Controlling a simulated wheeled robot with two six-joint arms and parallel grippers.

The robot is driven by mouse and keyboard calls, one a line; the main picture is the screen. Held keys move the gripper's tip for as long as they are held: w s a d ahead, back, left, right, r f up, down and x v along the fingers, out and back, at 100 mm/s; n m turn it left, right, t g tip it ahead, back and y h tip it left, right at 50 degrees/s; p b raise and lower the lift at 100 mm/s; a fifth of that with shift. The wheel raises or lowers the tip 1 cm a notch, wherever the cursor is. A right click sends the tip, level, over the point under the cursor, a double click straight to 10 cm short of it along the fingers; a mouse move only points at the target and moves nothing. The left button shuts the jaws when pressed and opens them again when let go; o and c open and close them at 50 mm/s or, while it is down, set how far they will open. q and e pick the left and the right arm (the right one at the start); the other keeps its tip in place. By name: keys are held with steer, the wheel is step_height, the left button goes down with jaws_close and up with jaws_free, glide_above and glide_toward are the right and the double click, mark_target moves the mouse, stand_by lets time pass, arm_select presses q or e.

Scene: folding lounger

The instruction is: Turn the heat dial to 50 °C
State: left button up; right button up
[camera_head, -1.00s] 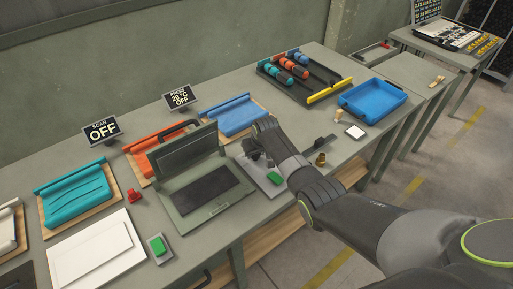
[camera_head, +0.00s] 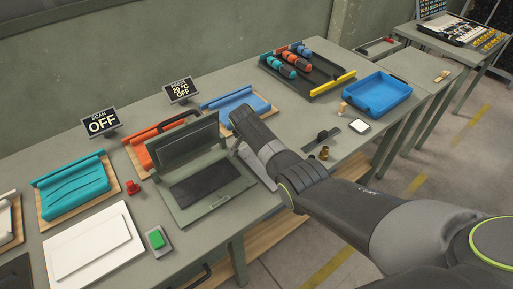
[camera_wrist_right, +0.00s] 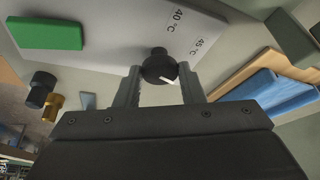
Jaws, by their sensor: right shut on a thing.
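The heat dial (camera_wrist_right: 158,66) is a black knob with a white pointer mark, on a pale panel (camera_wrist_right: 110,35) printed "40 °C" and "45 °C". My right gripper (camera_wrist_right: 160,84) has its two fingers on either side of the knob and is shut on it. The white mark points down and right in the wrist view. In the head view, my right gripper (camera_head: 243,118) hides the dial and most of its panel. The press display (camera_head: 180,90) reads "PRESS 20 °C OFF". My left gripper is not in view.
A green open press (camera_head: 190,180) stands just left of my right gripper. A green button (camera_wrist_right: 50,34) sits on the dial's panel. A brass-and-black stamp (camera_head: 323,153) and a blue tray (camera_head: 375,98) are to the right. A scan display (camera_head: 101,122) reads "SCAN OFF".

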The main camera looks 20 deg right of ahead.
steer(key=shift+a+m+b, duration=0.1)
steer(key=shift+m+b, duration=0.55)
steer(key=shift+m, duration=0.25)
steer(key=shift+g, duration=0.3)
steer(key=o, duration=1)
steer(key=shift+r, duration=0.15)
steer(key=shift+a+r, duration=0.1)
steer(key=shift+r, duration=0.15)
steer(key=v, duration=0.8)
steer(key=b+v, duration=0.1)
steer(key=v, duration=0.7)
steer(key=shift+s+a+r, duration=0.1)
steer(key=shift+a+r, duration=0.1)
steer(key=shift+a, duration=0.15)
